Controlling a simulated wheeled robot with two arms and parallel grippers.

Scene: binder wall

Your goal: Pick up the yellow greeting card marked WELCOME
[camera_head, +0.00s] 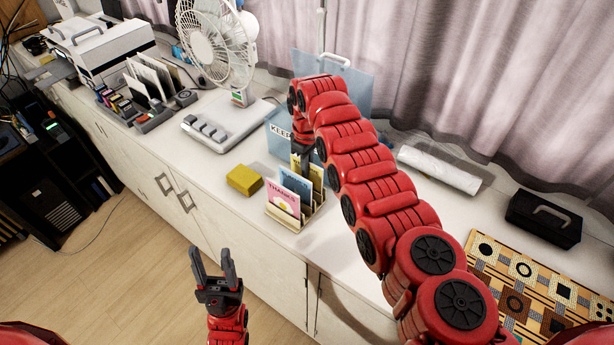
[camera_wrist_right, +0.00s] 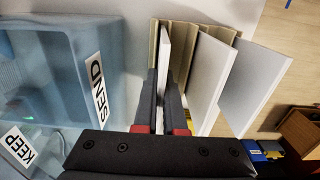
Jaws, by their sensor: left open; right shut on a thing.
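A small card rack (camera_head: 292,222) stands on the white counter. It holds a pink card (camera_head: 283,200) with THANKS lettering in front, a blue card (camera_head: 295,184) behind it, and a yellow card (camera_head: 317,176) at the back, its lettering mostly hidden. My right gripper (camera_head: 304,168) reaches down over the back of the rack. In the right wrist view its fingers (camera_wrist_right: 163,110) are shut on the rearmost card (camera_wrist_right: 163,60), seen nearly edge-on, still among the rack's slats. By its place it is the yellow card. My left gripper (camera_head: 213,265) is open and empty, in front of the cabinets.
A blue clear bin marked KEEP (camera_head: 279,142) and one marked SEND (camera_wrist_right: 92,75) stand close behind the rack. A yellow block (camera_head: 244,180) lies left of it. A fan (camera_head: 218,45) stands farther left, a black box (camera_head: 543,219) at right.

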